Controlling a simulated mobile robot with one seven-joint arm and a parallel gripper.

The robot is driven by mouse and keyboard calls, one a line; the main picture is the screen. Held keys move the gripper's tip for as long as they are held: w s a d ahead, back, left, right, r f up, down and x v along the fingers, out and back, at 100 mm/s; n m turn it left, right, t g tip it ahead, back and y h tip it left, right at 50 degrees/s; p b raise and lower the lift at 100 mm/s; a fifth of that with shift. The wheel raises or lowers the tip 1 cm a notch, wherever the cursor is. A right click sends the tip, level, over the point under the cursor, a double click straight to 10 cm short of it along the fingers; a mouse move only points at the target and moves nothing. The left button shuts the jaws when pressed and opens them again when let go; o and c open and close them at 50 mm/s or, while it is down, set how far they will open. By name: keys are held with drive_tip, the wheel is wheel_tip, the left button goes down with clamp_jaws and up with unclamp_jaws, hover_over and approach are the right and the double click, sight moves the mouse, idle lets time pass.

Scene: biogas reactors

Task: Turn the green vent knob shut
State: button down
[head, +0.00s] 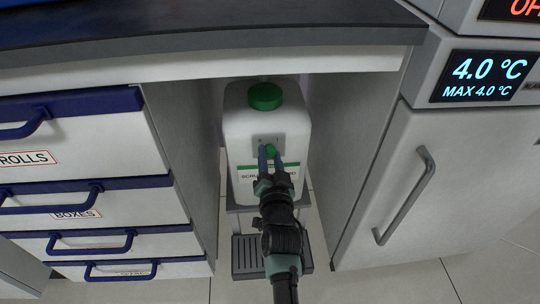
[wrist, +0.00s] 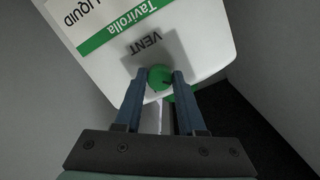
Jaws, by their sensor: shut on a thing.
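The green vent knob (wrist: 159,77) sits on the front of a white canister (head: 237,127), beside the printed word VENT in the wrist view. In the head view the knob (head: 271,151) shows between my fingertips. My gripper (wrist: 159,80) is shut on the knob, one blue finger on each side. It also shows in the head view (head: 270,154), reaching in from below. The canister stands upright and has a large green cap (head: 265,96) on top. The knob's turn position is hard to read.
The canister stands on a grey stand in a bay under a dark counter (head: 215,40). Blue-trimmed drawers (head: 75,150) are on the left. A fridge door with a grey handle (head: 408,195) and a 4.0 °C display (head: 487,77) is on the right. Side walls leave narrow room.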

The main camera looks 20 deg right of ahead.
idle(0.3)
drive_tip(key=c, duration=0.5)
unclamp_jaws()
drive_tip(key=p+v, duration=0.3)
drive_tip(key=v, duration=1)
drive_tip(key=shift+r, duration=0.1)
